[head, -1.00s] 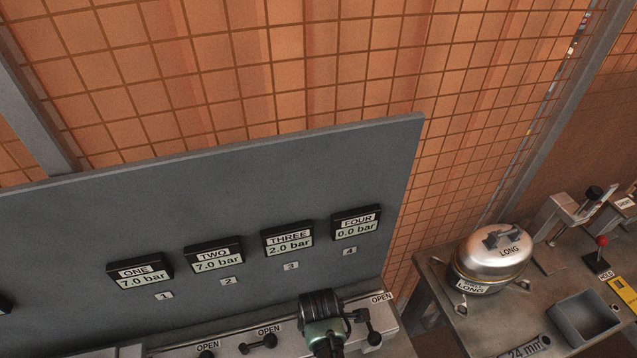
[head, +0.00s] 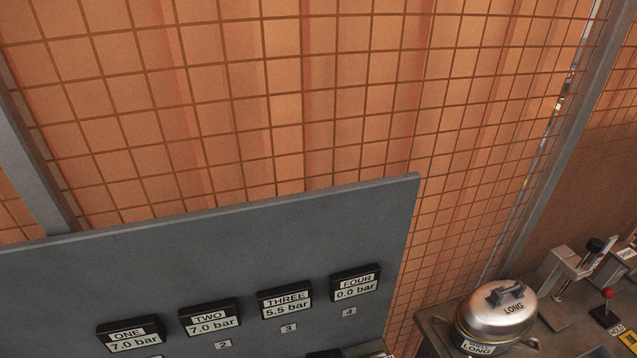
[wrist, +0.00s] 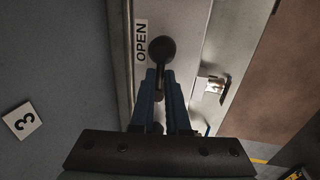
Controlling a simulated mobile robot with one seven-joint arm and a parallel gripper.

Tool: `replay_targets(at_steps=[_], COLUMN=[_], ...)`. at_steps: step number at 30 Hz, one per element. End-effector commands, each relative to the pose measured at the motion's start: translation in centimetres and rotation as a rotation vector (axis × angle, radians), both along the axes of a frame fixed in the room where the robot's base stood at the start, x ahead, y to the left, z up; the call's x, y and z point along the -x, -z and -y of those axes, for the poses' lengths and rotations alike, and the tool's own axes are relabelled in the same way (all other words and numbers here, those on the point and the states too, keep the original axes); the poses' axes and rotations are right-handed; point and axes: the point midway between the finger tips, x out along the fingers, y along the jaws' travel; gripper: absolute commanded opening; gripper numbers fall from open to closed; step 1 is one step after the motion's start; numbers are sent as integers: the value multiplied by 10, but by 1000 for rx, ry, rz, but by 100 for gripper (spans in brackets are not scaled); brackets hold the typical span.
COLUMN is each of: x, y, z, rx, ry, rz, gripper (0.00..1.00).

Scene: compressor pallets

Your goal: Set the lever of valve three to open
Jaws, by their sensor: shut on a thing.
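In the wrist view, my gripper (wrist: 160,82) is shut on a black lever (wrist: 161,50) with a round knob. The knob shows just beyond the fingertips, beside the OPEN label (wrist: 141,42). The fingers hide much of the lever's arm and its pivot. The plate marked 3 (wrist: 21,121) is on the grey panel to the left. In the head view, display THREE (head: 285,302) reads 5.5 bar, with its number 3 plate below. The levers and my gripper fall below the head view.
Displays ONE (head: 131,336) and TWO (head: 210,319) read 7.0 bar; FOUR (head: 355,284) reads 0.0 bar. The grey panel (head: 200,255) stands before a wire mesh wall. A silver compressor marked LONG (head: 497,312) sits on a bench at the right.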

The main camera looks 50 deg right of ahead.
Motion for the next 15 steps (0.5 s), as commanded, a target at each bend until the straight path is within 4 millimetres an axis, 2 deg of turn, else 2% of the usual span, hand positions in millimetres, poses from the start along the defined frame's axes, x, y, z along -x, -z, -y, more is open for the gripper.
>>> replay_targets(at_steps=[2,3,7,15], x=[-2,-2,-2,-1], y=[-2,-2,-1,-1], z=[1,1,1,0], rx=[4,4,2,0], ry=[-1,-1,0,1], rz=[5,5,3,1], gripper=[0,20,44,44])
